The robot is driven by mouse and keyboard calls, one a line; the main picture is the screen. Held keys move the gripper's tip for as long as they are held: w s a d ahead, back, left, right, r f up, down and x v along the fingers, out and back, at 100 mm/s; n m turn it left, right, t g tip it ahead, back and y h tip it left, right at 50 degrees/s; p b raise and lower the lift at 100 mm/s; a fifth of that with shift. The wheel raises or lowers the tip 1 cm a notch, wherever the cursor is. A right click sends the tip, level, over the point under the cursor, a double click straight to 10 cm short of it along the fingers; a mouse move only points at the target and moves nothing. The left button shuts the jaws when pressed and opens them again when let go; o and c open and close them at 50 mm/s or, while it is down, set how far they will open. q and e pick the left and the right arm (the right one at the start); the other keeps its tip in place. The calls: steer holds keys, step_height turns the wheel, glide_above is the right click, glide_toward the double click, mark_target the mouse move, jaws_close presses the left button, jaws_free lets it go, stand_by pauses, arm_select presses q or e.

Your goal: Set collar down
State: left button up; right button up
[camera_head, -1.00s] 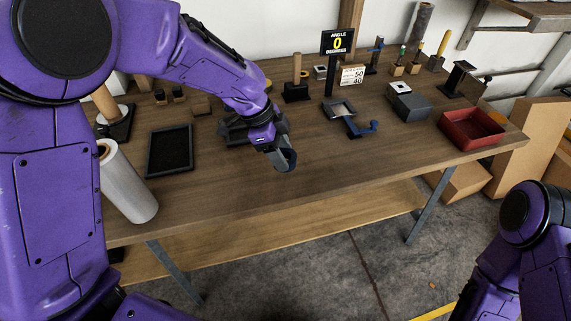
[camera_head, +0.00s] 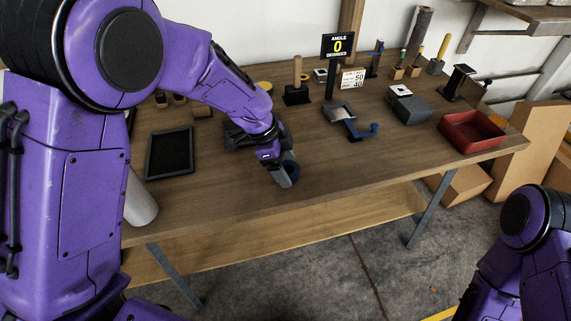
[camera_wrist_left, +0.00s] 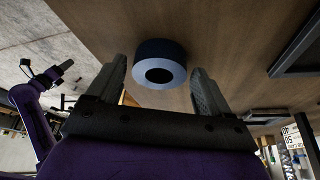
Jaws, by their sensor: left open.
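The collar is a dark blue ring with a pale grey face and a round hole. In the left wrist view the collar (camera_wrist_left: 160,66) is at the tabletop, between and slightly beyond the finger ends. In the head view the collar (camera_head: 292,166) shows as a dark rounded shape behind the grey finger, partly hidden. My left gripper (camera_head: 284,175) is low over the front middle of the table. Its two fingers (camera_wrist_left: 158,88) stand apart, with a visible gap on each side of the collar.
A black-framed tray (camera_head: 169,153) lies left on the wooden table (camera_head: 350,178). A grey roll (camera_head: 140,205) is at the left edge.

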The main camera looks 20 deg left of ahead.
arm_select(q)
steer(key=v, duration=1.2)
steer(key=shift+r+p, duration=0.2)
steer(key=shift+p, duration=0.2)
steer(key=shift+d, duration=0.15)
